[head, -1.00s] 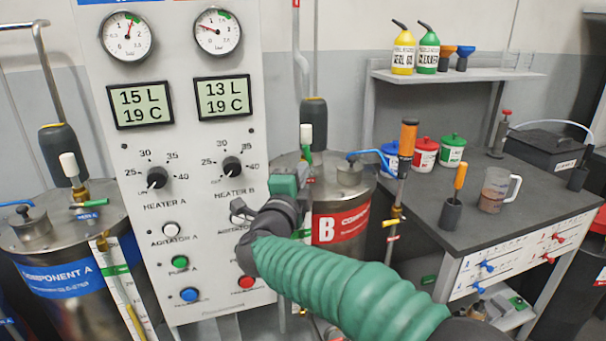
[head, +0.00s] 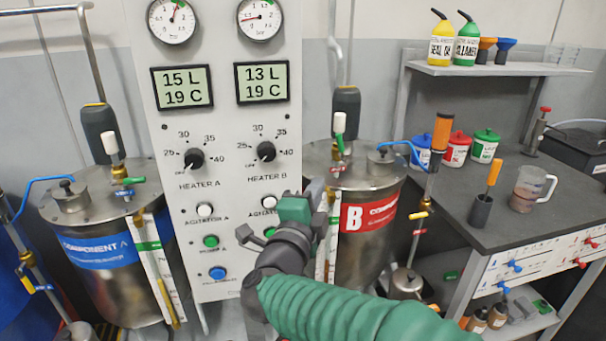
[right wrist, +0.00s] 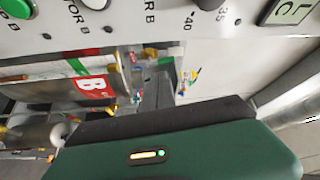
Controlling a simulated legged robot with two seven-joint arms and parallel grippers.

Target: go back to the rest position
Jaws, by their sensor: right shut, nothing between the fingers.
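My right gripper (head: 306,203) is in front of the lower right part of the grey control panel (head: 228,240). The wrist and the green-sleeved arm hide the lower right panel buttons. In the right wrist view my green gripper body fills the bottom, with the panel's edge and a green button (right wrist: 15,7) above it. My left gripper is not in view.
The component A tank (head: 105,255) stands left of the panel, and the component B tank (head: 365,245) stands right of it, close behind my gripper. A dark workbench (head: 450,215) on the right holds several pots, a screwdriver in a holder and a jug (head: 528,190).

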